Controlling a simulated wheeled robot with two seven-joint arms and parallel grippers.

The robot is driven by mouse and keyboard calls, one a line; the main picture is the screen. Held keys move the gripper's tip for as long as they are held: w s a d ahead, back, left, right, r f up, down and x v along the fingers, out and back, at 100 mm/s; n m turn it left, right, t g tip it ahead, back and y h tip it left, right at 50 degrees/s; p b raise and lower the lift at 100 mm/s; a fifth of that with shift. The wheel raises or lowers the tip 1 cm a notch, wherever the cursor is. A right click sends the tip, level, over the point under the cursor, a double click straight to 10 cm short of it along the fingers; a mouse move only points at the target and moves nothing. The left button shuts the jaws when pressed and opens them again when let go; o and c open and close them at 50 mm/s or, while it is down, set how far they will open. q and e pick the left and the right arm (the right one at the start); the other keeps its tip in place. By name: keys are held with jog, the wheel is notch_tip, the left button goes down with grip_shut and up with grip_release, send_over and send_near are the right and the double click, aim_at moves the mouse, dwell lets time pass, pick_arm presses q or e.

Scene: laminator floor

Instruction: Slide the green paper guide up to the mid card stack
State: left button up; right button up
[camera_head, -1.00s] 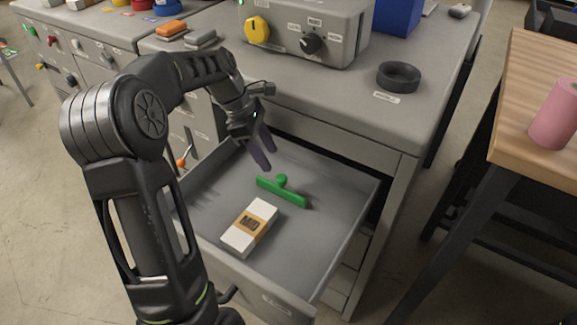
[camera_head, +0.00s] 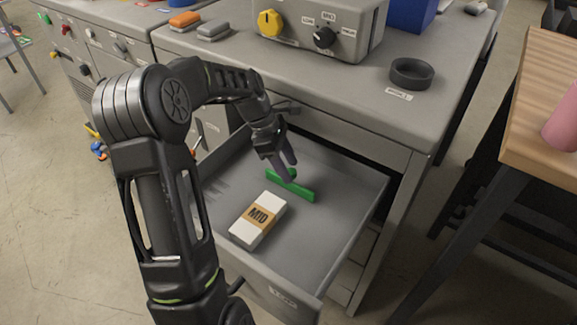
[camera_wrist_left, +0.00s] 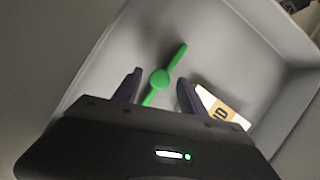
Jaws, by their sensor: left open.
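The green paper guide (camera_head: 297,188) is a bar with a round knob, lying in the open drawer (camera_head: 337,230). The mid card stack (camera_head: 268,224) is white with a tan band and lies nearer the drawer front, apart from the guide. My left gripper (camera_head: 287,168) is open above the guide and partly hides its knob in the head view. In the left wrist view the guide (camera_wrist_left: 177,62) runs slantwise, its knob between and beyond the two fingers (camera_wrist_left: 160,88). The card stack (camera_wrist_left: 222,108) is to the right, partly hidden by the right finger. My right gripper is not in view.
The drawer walls surround the guide and stack, with bare drawer floor to the right. The grey bench top above carries a control box (camera_head: 318,28) and a black ring (camera_head: 411,73). A wooden table (camera_head: 530,130) stands at the right.

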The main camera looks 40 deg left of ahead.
pick_arm(q)
jog(key=shift+d+f, duration=0.1)
jog(key=shift+f, duration=0.25)
jog(key=shift+c, duration=0.4)
grip_shut()
dwell(0.9)
